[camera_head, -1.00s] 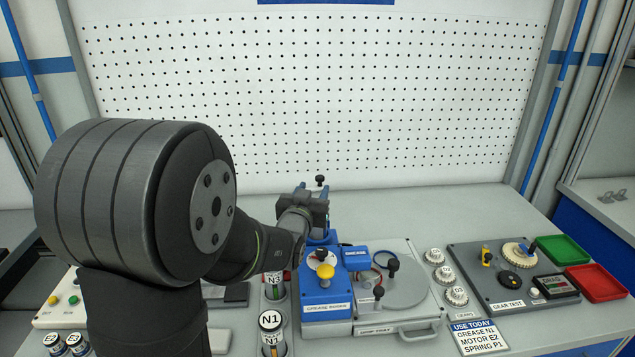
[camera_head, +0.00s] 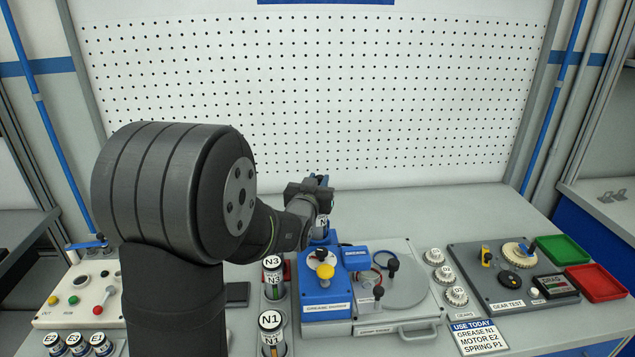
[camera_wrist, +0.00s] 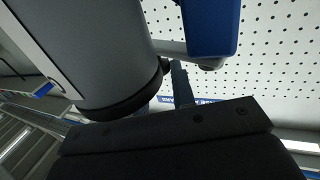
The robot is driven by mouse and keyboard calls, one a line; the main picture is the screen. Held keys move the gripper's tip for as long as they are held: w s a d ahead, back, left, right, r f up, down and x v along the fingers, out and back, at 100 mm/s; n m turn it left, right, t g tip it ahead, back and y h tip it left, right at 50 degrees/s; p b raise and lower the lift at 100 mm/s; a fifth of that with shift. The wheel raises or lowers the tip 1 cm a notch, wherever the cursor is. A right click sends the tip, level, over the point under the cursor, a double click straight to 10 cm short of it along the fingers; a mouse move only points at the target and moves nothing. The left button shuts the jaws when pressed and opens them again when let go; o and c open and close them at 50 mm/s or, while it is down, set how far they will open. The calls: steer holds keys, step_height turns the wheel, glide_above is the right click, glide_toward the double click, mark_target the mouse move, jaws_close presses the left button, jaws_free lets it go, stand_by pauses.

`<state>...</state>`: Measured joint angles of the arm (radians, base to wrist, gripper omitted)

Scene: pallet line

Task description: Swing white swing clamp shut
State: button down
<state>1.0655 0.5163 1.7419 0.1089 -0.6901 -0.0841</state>
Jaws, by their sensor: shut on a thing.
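My gripper (camera_head: 320,184) is at the back of the blue grease module (camera_head: 325,290), at the top of an upright grey cartridge (camera_head: 322,222) with an N label. In the wrist view the cartridge (camera_wrist: 100,45) fills the upper left, and a blue finger (camera_wrist: 210,25) hangs at the upper right. A pale bar (camera_wrist: 175,47), which looks like the swing clamp's arm, runs from beside the cartridge to behind that finger. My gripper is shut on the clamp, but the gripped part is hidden. The clamp is also hidden behind my gripper in the head view.
Cartridges N3 (camera_head: 273,275) and N1 (camera_head: 270,330) stand left of the module. The chip test plate (camera_head: 425,290) with black knobs is right of it. The gear test board (camera_head: 510,290) and green and red trays are farther right. A pegboard (camera_head: 330,90) stands behind.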

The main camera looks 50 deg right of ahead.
steer(key=shift+a+m+g, duration=0.1)
steer(key=shift+m+g, duration=0.2)
steer(key=shift+g, duration=0.1)
steer(key=m+g, duration=0.2)
steer(key=g, duration=0.1)
steer(key=a+m+g+h, duration=0.1)
steer(key=m+g, duration=0.1)
steer(key=g, duration=0.1)
steer(key=s+a+m+g, duration=0.1)
steer(key=g, duration=0.2)
steer(key=shift+s+m, duration=0.1)
steer(key=shift+m, duration=0.3)
steer(key=m+g, duration=0.1)
steer(key=g, duration=0.1)
steer(key=a+m+g+y, duration=0.1)
steer(key=m+g, duration=0.2)
steer(key=g, duration=0.1)
steer(key=shift+s+a+g+y, duration=0.15)
steer(key=shift+a+g+y, duration=0.15)
steer(key=shift+a, duration=0.1)
steer(key=shift+a+m+g+y, duration=0.35)
steer(key=shift+m+g+y, duration=0.4)
steer(key=shift+m+g, duration=0.2)
steer(key=shift+a+m+g+y, duration=0.3)
steer(key=shift+m+g+y, duration=0.5)
steer(key=shift+g, duration=0.25)
steer(key=c, duration=1.2)
jaws_free()
steer(key=shift+c, duration=0.2)
steer(key=shift+a, duration=0.1)
